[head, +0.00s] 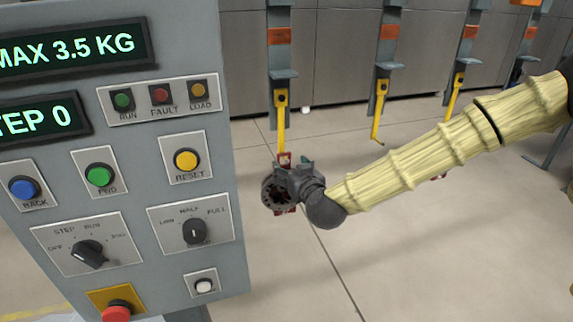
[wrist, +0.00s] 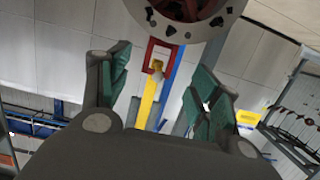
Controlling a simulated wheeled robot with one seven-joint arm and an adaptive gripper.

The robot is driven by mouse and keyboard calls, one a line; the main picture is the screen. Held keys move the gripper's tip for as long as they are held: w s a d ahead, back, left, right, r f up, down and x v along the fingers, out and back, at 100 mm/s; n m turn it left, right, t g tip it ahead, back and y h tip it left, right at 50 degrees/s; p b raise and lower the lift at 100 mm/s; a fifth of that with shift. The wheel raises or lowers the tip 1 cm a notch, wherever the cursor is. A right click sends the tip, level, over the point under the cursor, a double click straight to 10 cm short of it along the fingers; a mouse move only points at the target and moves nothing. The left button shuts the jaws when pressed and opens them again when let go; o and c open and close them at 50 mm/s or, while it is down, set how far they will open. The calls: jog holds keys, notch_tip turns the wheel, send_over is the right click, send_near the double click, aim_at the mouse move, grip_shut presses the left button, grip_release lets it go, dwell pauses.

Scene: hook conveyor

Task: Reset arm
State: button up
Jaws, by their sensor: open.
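My gripper (head: 306,172) is at the end of my beige-sleeved arm in the middle of the head view. In the wrist view its two green-padded fingers (wrist: 160,88) stand wide apart with nothing held between them. A grey round flange-like part (head: 277,192) with a toothed-looking dark opening shows just left of my gripper; it also shows at the top of the wrist view (wrist: 222,22), beyond the fingers. Whether the fingers touch it is unclear. A yellow hook (head: 281,125) hangs above it, and its yellow shank (wrist: 149,100) shows between the fingers.
A grey control panel (head: 140,200) fills the left, with a display (head: 75,47) reading "MAX 3.5 KG" and another (head: 42,119) reading "STEP 0". A yellow RESET button (head: 186,160) is on it. Several more hooks (head: 378,115) hang at the back. Floor is open below my arm.

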jog(key=v, duration=0.5)
jog(key=s+d+f+g, duration=0.1)
jog(key=s+f+g, duration=0.1)
jog(key=s+f, duration=0.6)
jog(key=s+d+f+m+g+h+b, duration=0.1)
jog(key=s+d+f+g, duration=0.15)
jog(key=f, duration=0.95)
jog(key=s+d+f+g, duration=0.1)
jog(key=s+f+g, duration=0.2)
jog(key=s+f, duration=0.55)
jog(key=s+d+f+m+g+h, duration=0.1)
jog(key=s+d+f+g, duration=0.1)
jog(key=s+d+f, duration=0.3)
jog(key=s+d+f+m+g+h, duration=0.1)
jog(key=s+d+f+g, duration=0.2)
jog(key=s, duration=0.7)
jog(key=s+d+f+m+g+h+b, duration=0.1)
jog(key=s+d+f+g, duration=0.1)
jog(key=s+d+f, duration=0.5)
notch_tip(320, 180, down, 3)
jog(key=shift+s+r+h, duration=0.1)
jog(key=shift+s+h, duration=0.3)
jog(key=shift+s, duration=0.15)
